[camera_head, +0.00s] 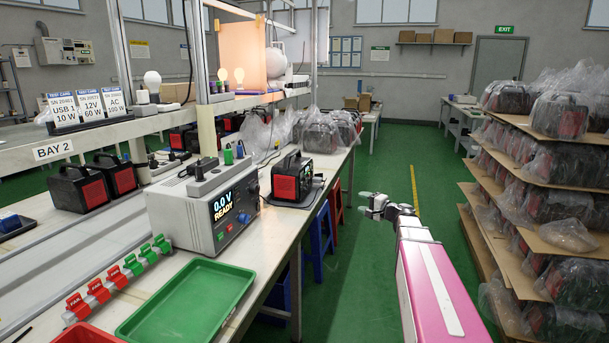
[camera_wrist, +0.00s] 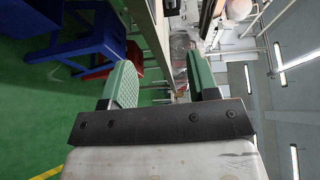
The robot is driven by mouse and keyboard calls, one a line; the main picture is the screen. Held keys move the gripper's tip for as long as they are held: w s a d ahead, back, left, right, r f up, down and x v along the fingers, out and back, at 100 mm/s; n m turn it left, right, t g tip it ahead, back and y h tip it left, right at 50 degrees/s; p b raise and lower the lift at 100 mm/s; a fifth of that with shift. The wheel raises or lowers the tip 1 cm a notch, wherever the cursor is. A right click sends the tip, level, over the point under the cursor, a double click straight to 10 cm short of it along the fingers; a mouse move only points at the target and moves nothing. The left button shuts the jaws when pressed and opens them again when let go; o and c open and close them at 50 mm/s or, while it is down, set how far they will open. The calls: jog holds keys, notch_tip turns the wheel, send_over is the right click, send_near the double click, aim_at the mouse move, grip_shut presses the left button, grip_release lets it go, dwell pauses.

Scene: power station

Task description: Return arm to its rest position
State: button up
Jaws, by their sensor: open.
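My gripper (camera_head: 371,205) is at the end of my pink and white arm (camera_head: 437,285), which reaches forward over the green aisle floor, to the right of the workbench. In the wrist view my gripper (camera_wrist: 160,85) shows its two green-padded fingers spread apart with nothing between them. The wrist view is turned on its side, with the floor at left and the ceiling at right. The gripper is clear of the bench edge and touches nothing that I can see.
The workbench (camera_head: 285,225) holds a tester (camera_head: 205,205) reading "0.0 V READY", a power unit (camera_head: 292,178) and a green tray (camera_head: 188,300). Blue stools (camera_head: 320,240) stand under it. Cardboard-layered stacks of wrapped units (camera_head: 560,200) stand at right. The aisle between is free.

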jog(key=s+a+f+n+g+h, duration=0.45)
jog(key=s+a+f+g, duration=0.35)
jog(key=s+f, duration=0.55)
jog(key=s+d+f+n+g+h, duration=0.1)
jog(key=s+f+n+g+h, duration=0.1)
jog(key=s+f+h, duration=0.2)
jog(key=s+d+f+n+g+h, duration=0.2)
jog(key=s+f, duration=0.3)
jog(key=s, duration=0.5)
jog(key=shift+s+d+g+h, duration=0.15)
jog(key=shift+s+g+h, duration=0.15)
jog(key=shift+h, duration=0.55)
jog(key=shift+n, duration=0.25)
